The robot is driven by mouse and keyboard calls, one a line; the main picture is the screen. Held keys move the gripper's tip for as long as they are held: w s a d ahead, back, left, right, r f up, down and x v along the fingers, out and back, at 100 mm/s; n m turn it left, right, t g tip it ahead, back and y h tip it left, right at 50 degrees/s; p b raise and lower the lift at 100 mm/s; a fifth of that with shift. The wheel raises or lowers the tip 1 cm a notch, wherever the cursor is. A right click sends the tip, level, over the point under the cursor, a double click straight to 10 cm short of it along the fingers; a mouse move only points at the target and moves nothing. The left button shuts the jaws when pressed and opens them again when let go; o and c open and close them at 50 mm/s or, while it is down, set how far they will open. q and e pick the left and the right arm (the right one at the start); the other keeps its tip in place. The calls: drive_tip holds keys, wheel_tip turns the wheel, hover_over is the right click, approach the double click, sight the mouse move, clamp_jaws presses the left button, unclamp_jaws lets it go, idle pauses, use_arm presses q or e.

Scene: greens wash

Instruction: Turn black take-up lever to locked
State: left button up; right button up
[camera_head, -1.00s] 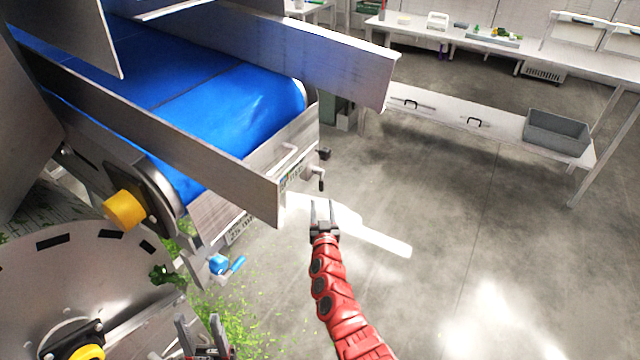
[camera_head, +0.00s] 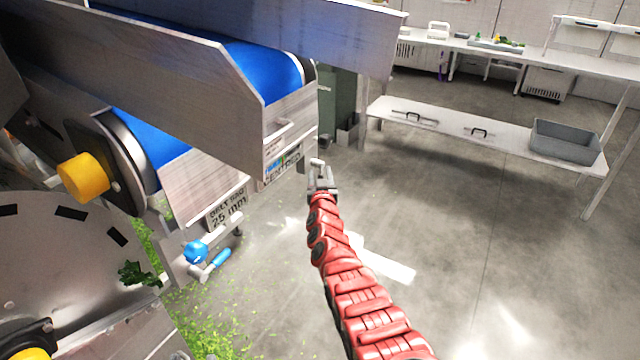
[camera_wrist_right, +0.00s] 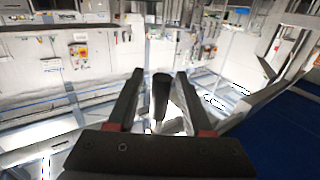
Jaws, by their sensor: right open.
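The black take-up lever (camera_wrist_right: 160,95) stands between the two open fingers of my right gripper (camera_wrist_right: 158,84) in the right wrist view. A gap shows between the lever and each finger. In the head view my right gripper (camera_head: 322,178) is at the lower right end of the conveyor, beside the labelled metal end plate (camera_head: 284,166). It largely hides the lever there. A blue-handled lever (camera_head: 216,264) sits lower left, under the "belt sag 25 mm" plate (camera_head: 227,208). My left gripper is out of view.
The blue conveyor belt (camera_head: 262,62) with metal side guards (camera_head: 200,105) fills the upper left. A yellow knob (camera_head: 84,177) and a round metal drum stand at left. A bench with a grey bin (camera_head: 565,141) is at the right.

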drive_tip(key=shift+w, duration=0.15)
clamp_jaws()
idle(1.4)
